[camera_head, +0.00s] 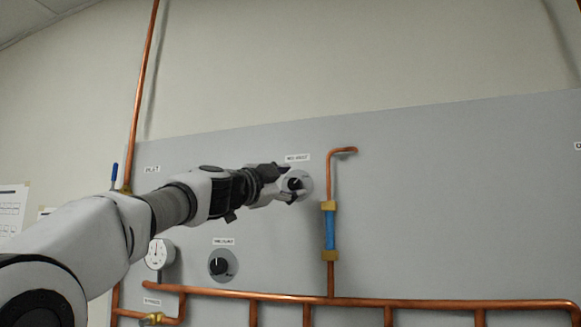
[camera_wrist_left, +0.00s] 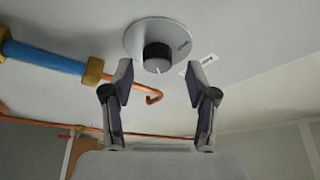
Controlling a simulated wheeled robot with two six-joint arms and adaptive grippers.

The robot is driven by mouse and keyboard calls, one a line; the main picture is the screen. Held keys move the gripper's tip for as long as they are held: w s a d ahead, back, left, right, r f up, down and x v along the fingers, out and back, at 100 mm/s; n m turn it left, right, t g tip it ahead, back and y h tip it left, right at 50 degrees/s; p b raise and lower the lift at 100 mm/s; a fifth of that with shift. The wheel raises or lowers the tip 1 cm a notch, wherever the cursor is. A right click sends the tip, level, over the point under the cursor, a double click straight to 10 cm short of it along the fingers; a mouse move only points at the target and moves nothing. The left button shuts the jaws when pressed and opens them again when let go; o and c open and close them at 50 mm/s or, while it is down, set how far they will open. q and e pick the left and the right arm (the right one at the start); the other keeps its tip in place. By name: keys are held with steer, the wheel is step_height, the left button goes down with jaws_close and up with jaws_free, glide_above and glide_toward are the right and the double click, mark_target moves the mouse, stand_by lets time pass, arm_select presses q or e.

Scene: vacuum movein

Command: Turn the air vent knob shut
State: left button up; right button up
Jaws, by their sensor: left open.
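The air vent knob (camera_head: 296,184) is a black dial on a round light plate on the grey panel, below a small white label. In the left wrist view the black knob (camera_wrist_left: 157,57) sits on its pale disc, just beyond the fingertips and between their lines. My left gripper (camera_head: 285,184) reaches to the knob from the left, partly covering its plate. In the wrist view the left gripper (camera_wrist_left: 159,82) is open, with an empty gap between its fingers. Whether a finger touches the knob I cannot tell. My right gripper is not in view.
A second black knob (camera_head: 219,265) is lower left on the panel (camera_head: 450,200). A pressure gauge (camera_head: 158,253) is left of it. A copper pipe with a blue sleeve (camera_head: 330,230) stands close right of the upper knob. A horizontal copper pipe (camera_head: 400,302) runs below.

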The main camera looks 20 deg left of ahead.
arm_select(q)
steer(key=shift+w+d+f, duration=0.15)
steer(key=shift+w+d, duration=0.05)
steer(key=shift+w, duration=0.3)
steer(key=shift+w+d+f, duration=0.15)
steer(key=shift+w+d, duration=0.05)
steer(key=shift+w, duration=0.25)
steer(key=shift+s+a+r, duration=0.1)
steer(key=shift+s+a, duration=0.05)
steer(key=shift+s, duration=0.1)
steer(key=shift+s+a+r, duration=0.1)
steer(key=shift+s+a, duration=0.05)
steer(key=shift+s, duration=0.1)
steer(key=c, duration=0.4)
steer(key=shift+s+a, duration=0.1)
steer(key=shift+s, duration=0.05)
jaws_close()
steer(key=shift+r, duration=0.1)
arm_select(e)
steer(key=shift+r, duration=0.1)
